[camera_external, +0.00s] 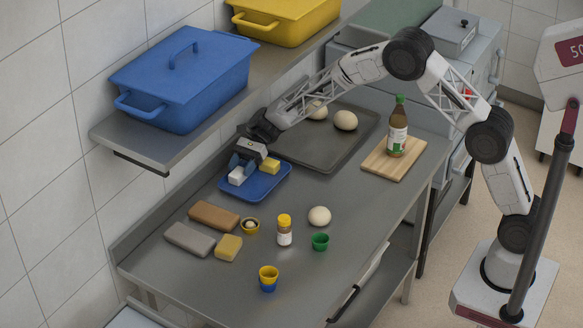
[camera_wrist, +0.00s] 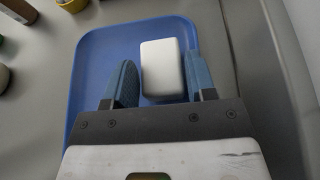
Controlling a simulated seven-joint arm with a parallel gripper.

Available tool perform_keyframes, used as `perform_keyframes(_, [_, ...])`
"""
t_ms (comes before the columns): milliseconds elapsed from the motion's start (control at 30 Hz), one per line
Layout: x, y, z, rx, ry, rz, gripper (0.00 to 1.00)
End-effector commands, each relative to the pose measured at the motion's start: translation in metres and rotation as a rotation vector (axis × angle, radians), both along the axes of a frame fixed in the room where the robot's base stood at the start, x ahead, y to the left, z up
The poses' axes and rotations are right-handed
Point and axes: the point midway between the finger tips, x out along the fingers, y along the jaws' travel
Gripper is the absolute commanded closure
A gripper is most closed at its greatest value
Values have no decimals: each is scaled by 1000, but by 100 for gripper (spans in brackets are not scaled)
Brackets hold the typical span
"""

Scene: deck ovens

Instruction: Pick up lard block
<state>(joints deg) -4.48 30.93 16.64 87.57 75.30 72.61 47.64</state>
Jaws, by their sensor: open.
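A white block (camera_external: 237,176), which looks like the lard block, lies on a blue tray (camera_external: 262,189) at the back of the steel table. In the wrist view the white block (camera_wrist: 165,74) sits between my two blue fingers, nearer the right one. A gap shows on the left side; I cannot tell whether the right finger touches it. My gripper (camera_external: 243,163) is open and low over the tray, pointing down. A yellow block (camera_external: 270,165) lies on the same tray, close to the right of my gripper, and is not visible in the wrist view.
A dark baking tray with dough balls (camera_external: 345,120) lies to the right. A bottle (camera_external: 397,128) stands on a wooden board. In front are brown (camera_external: 214,215) and grey (camera_external: 189,238) blocks, a yellow-capped jar (camera_external: 284,230) and small cups. A shelf with a blue container (camera_external: 185,80) overhangs the back left.

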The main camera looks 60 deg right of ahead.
Motion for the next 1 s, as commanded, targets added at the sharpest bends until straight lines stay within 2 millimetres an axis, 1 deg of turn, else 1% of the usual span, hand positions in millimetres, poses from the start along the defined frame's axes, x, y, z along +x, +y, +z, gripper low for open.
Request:
perform_keyframes(100, [0, 8, -3, -1, 0, -1, 49])
perform_keyframes(200, [0, 10, -4, -1, 0, -1, 49])
perform_keyframes(700, [0, 10, -4, 0, 0, -1, 49])
perform_keyframes(733, [0, 10, -4, 0, 0, -1, 50])
perform_keyframes(900, [0, 10, -4, 0, 0, -1, 76])
perform_keyframes(933, [0, 10, -4, 0, 0, -1, 80])
perform_keyframes(1000, [0, 10, -4, 0, 0, -1, 80])
